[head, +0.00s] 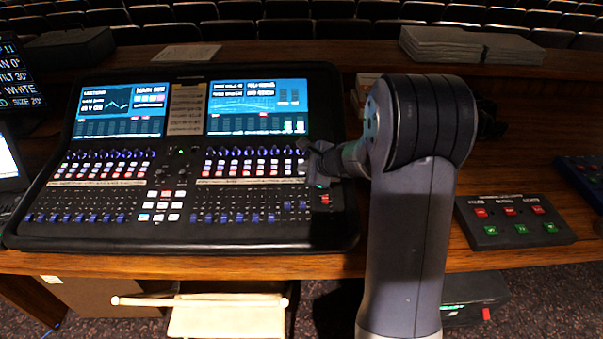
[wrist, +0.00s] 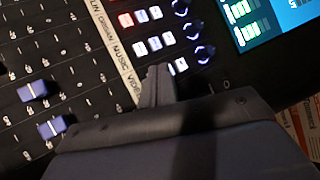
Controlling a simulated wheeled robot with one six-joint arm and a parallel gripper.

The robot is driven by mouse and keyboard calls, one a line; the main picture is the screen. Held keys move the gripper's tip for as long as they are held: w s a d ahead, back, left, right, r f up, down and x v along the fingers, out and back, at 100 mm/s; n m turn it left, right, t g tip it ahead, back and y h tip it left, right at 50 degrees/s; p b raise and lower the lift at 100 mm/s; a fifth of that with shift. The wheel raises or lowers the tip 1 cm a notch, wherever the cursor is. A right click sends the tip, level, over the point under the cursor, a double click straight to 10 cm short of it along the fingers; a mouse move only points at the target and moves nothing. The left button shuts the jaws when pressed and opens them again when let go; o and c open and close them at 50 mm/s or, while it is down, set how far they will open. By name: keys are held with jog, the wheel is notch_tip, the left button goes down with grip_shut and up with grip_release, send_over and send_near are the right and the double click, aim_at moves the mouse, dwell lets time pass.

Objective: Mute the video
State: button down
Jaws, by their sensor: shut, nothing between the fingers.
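The mixing desk (head: 190,225) has two lit screens, rows of knobs and buttons, and faders below. In the wrist view, its label strip (wrist: 112,45) reads ORGAN, MUSIC and VIDEO, with VIDEO at the end nearest my gripper. My gripper (wrist: 160,74) is shut and empty, its fingertips over the VIDEO channel's button row beside the label. I cannot tell whether the tips touch the desk. In the head view my gripper (head: 318,181) is at the desk's right edge.
Blue fader caps (wrist: 52,127) stick up near my gripper. The ORGAN channel has a red-lit button (wrist: 126,20). A small box (head: 515,222) with red and green buttons lies right of my arm. A monitor (head: 18,75) stands at the left; papers (head: 440,45) lie behind.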

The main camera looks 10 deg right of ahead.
jog(key=shift+r, duration=0.1)
jog(key=shift+s+r+p, duration=0.1)
jog(key=shift+r+p, duration=0.35)
jog(key=shift+r, duration=0.1)
jog(key=shift+s+a+r+p, duration=0.1)
jog(key=shift+s+r+p, duration=0.05)
jog(key=shift+r+p, duration=0.95)
jog(key=shift+s+r+p, duration=0.1)
jog(key=shift+r+p, duration=0.7)
jog(key=shift+r, duration=0.6)
jog(key=shift+f+b, duration=0.65)
jog(key=shift+f, duration=0.15)
jog(key=r+p, duration=0.1)
jog(key=p, duration=0.1)
jog(key=shift+r+p, duration=0.1)
jog(key=shift+p, duration=0.25)
jog(key=shift+s+r+p, duration=0.2)
jog(key=shift+r+p, duration=1.35)
jog(key=shift+r, duration=0.55)
